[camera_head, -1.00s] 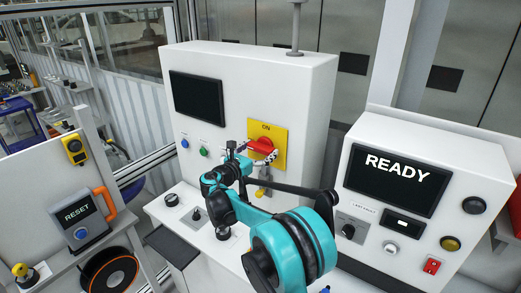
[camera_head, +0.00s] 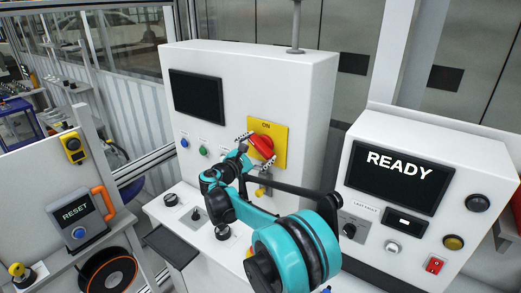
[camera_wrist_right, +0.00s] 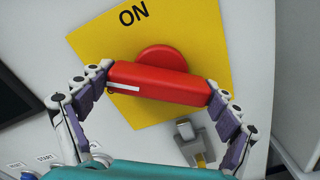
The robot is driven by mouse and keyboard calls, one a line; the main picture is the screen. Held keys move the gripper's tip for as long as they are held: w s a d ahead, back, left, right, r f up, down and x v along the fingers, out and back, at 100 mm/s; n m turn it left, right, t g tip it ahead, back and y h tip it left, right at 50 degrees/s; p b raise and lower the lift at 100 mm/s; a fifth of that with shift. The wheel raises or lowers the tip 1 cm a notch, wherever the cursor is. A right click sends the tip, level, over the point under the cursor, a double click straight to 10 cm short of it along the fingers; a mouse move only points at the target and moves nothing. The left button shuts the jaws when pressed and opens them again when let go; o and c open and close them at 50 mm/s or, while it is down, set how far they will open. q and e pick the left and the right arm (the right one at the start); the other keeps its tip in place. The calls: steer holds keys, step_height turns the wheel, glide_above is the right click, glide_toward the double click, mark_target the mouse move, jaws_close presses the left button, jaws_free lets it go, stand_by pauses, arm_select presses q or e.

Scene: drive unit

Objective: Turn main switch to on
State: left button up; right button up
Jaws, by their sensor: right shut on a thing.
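The main switch is a red rotary handle (camera_head: 262,146) on a yellow plate (camera_head: 281,151) marked ON at its top, on the front of a white cabinet. In the head view the handle is tilted, upper left to lower right. In the right wrist view the red handle (camera_wrist_right: 160,84) lies across the yellow plate (camera_wrist_right: 205,40), with a white mark near its left end. My right gripper (camera_wrist_right: 161,88) is shut on the handle, one finger at each end. It also shows in the head view (camera_head: 256,149), partly hidden by its own arm. My left gripper is not in view.
A padlock-like piece (camera_wrist_right: 190,135) sits just below the switch. The cabinet has a dark screen (camera_head: 196,97) and blue and green buttons. A READY panel (camera_head: 400,172) stands at right, a RESET box (camera_head: 78,215) at left.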

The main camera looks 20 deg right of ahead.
steer(key=m, duration=0.5)
steer(key=shift+m+b, duration=0.3)
steer(key=shift+b, duration=0.1)
steer(key=m, duration=0.5)
stand_by(0.4)
steer(key=o, duration=0.9)
steer(key=v, duration=1.2)
steer(key=shift+s, duration=0.1)
